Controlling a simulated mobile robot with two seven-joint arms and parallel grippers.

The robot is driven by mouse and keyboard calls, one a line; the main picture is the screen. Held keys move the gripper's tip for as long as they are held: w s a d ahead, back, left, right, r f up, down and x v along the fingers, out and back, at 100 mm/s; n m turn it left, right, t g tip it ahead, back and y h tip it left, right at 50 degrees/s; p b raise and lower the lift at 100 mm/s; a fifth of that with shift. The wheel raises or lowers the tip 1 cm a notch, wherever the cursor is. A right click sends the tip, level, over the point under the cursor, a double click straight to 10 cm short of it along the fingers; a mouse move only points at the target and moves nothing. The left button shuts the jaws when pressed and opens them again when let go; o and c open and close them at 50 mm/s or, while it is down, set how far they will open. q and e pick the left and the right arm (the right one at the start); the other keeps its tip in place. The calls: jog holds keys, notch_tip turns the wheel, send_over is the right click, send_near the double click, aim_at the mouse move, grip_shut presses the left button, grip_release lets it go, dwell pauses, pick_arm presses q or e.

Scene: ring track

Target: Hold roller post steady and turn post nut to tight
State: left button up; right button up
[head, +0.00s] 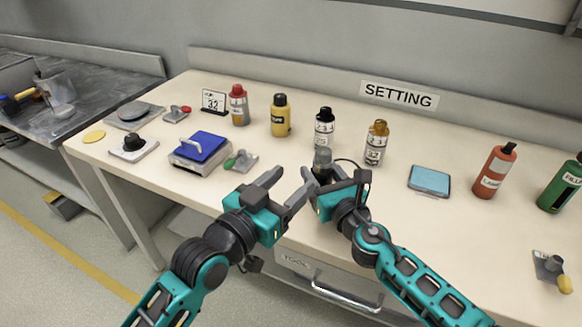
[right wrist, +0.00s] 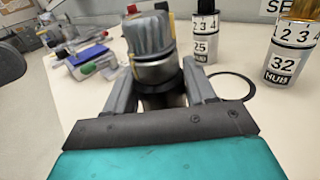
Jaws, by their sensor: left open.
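The roller post (head: 322,160) stands upright near the front middle of the table, with a grey ridged nut (right wrist: 150,40) on top. In the right wrist view a dark collar (right wrist: 160,76) shows below the nut. My right gripper (head: 323,180) has its fingers on both sides of the post under the nut and looks shut on it; it also shows in the right wrist view (right wrist: 158,85). The post's foot is hidden. My left gripper (head: 294,178) is open and empty, just left of the post and apart from it.
A blue-topped box (head: 202,148) and a green-knobbed metal piece (head: 243,161) lie left. A blue tray (head: 430,180) lies right.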

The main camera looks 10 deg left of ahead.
jog(key=o, duration=0.5)
jog(key=shift+o, duration=0.2)
